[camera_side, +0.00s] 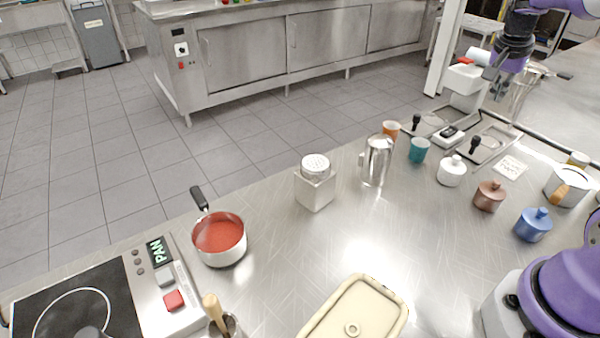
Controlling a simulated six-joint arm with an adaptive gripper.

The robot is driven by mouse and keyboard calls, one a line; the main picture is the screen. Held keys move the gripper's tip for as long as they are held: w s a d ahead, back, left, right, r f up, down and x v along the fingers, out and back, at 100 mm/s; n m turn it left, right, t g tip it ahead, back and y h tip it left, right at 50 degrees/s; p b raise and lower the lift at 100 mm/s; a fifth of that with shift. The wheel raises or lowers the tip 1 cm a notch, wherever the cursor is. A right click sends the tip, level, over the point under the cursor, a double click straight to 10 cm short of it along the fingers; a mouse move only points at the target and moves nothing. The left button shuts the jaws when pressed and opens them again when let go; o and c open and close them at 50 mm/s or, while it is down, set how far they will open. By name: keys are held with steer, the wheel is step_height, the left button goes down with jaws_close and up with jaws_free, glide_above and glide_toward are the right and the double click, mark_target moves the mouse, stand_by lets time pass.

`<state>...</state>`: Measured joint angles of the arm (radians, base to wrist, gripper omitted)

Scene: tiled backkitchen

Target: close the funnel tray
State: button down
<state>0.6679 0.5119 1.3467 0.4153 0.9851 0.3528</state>
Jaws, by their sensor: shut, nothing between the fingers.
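My gripper (490,74) is at the upper right, shut and empty, hanging beside a white machine (466,80) with a red part on its top. The gripper and wrist hide part of the machine's right side. The funnel tray cannot be clearly told apart at this size. I cannot tell whether the gripper touches the machine, or how far any tray stands out.
Below the machine are grey metal trays with black-knobbed handles (474,145) and a small scale (450,135). Cups, lidded jars and a steel jug (375,161) stand nearby. A red-filled saucepan (220,239) and hob (75,310) are at left. The counter's middle is mostly clear.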

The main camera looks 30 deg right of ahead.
steer(key=x, duration=1)
steer(key=shift+s+f, duration=0.1)
steer(key=shift+f, duration=0.05)
steer(key=a, duration=0.2)
steer(key=shift+s+a, duration=0.15)
steer(key=shift+a, duration=0.25)
steer(key=shift+s+a, duration=0.1)
steer(key=shift+a, duration=0.4)
steer(key=a, duration=0.4)
steer(key=shift+a, duration=0.2)
steer(key=shift+a+f, duration=0.1)
steer(key=shift+a, duration=0.1)
